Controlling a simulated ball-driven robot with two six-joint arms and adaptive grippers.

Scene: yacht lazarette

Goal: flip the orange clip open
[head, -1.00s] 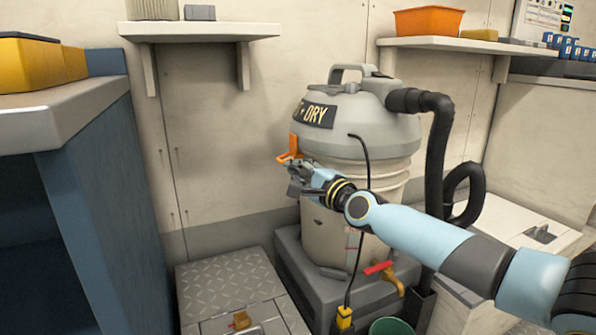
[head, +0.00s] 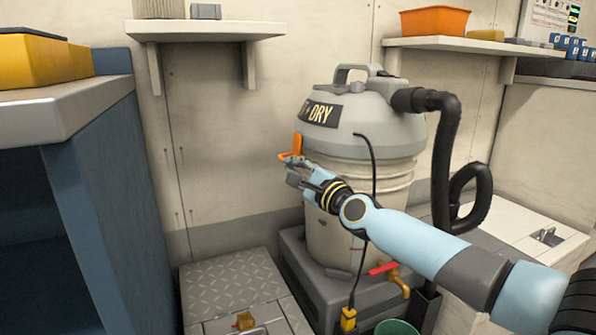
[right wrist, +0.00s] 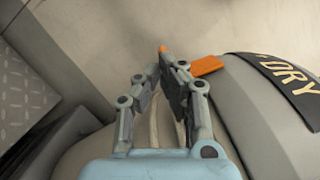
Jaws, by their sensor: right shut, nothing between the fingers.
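The orange clip (head: 296,146) sits on the left side of the grey wet/dry vacuum (head: 365,130), at the seam between its lid and drum. It has an upright part and a lower part that sticks out to the left. My right gripper (head: 291,172) is shut and empty, just below the clip's lower part. In the right wrist view the shut fingertips (right wrist: 167,62) are close beside the clip (right wrist: 206,66) and hide part of it; I cannot tell whether they touch. My left gripper is not in view.
A black hose (head: 447,150) and a black cord hang on the vacuum. A red-handled brass valve (head: 391,273) and a green bucket (head: 396,327) are below. A blue cabinet (head: 95,180) stands at the left. The wall space left of the clip is clear.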

